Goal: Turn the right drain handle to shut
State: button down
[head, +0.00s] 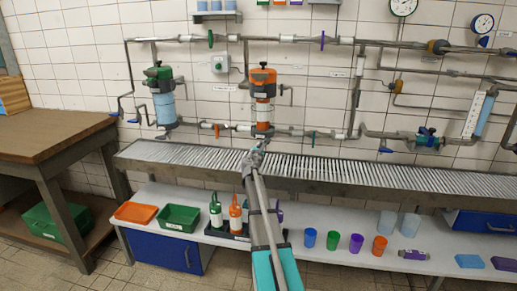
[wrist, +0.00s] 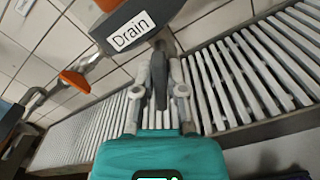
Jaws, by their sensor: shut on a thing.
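The right drain handle is a dark grey lever (wrist: 159,78) below a white label reading "Drain" (wrist: 130,34) in the wrist view. It hangs down, slightly slanted, between my fingers. My gripper (wrist: 158,92) is shut on this lever, one pale finger on each side. In the head view my gripper (head: 257,150) is small, just under the orange-topped filter (head: 263,95), above the grate's back edge. The handle is too small to make out clearly there. The green-topped filter (head: 160,95) stands to the left, apart from my gripper.
A slatted metal grate (head: 340,172) runs below the pipes. An orange valve handle (wrist: 75,80) is left of my gripper, also visible in the head view (head: 216,127). Bottles (head: 235,213) and cups (head: 333,241) stand on the lower shelf.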

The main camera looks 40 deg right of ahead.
jog(key=m, duration=0.6)
jog(key=shift+d+f, duration=0.1)
jog(key=shift+d, duration=0.1)
jog(key=m, duration=0.6)
jog(key=shift+f, duration=0.15)
jog(key=c, duration=0.7)
grip_release()
jog(key=shift+s, duration=0.1)
jog(key=shift+s+a, duration=0.1)
jog(key=v, duration=1.1)
jog(key=shift+s+a, duration=0.25)
jog(key=shift+a, duration=0.05)
